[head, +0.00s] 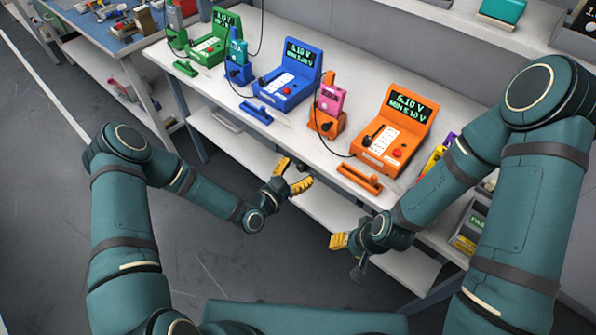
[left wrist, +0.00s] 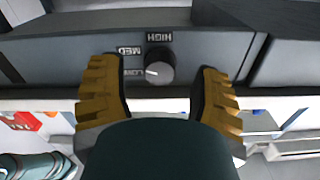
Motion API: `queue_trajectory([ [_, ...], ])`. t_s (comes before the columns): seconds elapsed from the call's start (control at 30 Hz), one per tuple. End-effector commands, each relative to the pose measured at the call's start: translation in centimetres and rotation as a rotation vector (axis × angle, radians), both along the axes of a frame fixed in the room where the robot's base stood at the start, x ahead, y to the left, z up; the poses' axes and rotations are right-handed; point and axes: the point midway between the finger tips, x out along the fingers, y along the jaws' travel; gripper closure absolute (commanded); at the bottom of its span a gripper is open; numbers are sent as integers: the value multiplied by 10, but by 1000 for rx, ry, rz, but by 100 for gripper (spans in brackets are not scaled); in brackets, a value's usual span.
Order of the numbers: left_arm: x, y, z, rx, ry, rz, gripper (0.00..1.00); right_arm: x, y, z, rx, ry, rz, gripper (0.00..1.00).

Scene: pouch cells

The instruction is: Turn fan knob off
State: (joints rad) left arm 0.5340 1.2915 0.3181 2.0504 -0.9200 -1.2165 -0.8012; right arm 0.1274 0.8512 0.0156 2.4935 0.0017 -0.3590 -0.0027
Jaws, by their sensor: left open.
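A round dark knob (left wrist: 160,68) sits on a dark grey panel (left wrist: 215,52) in the left wrist view. Its white mark points left in the picture, toward the LOW label (left wrist: 134,72); MED and HIGH labels follow around it. My left gripper (left wrist: 160,82) is open, with one yellow-padded finger on each side of the knob and a gap to it on both sides. In the head view my left gripper (head: 291,177) is by the bench's front edge; I cannot make out the knob there. My right gripper (head: 347,254) hangs low, apart from it; its opening is unclear.
The white bench (head: 285,135) carries a green tester (head: 208,47), a blue tester (head: 285,80) and an orange tester (head: 393,130), with handheld meters and cables. An orange bar (head: 360,180) lies near the front edge. A lower shelf (head: 235,150) runs beneath. The floor at left is clear.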

Motion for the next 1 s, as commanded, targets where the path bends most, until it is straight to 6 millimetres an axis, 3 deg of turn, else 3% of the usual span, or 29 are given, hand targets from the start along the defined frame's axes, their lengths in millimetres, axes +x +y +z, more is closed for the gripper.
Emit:
queue_trajectory([
  [0.37, 3, -3, 0, 0, 0, -1, 38, 0, 0, 0, 0, -1, 0, 53],
  [0.53, 3, -3, 0, 0, 0, -1, 98, 0, 0, 0, 0, -1, 0, 53],
  [0.57, 3, -3, 0, 0, 0, -1, 100, 0, 0, 0, 0, -1, 0, 53],
  [1.0, 3, -2, 0, -68, 50, 1, 100, 0, 0, 0, 0, 0, 0, 53],
])
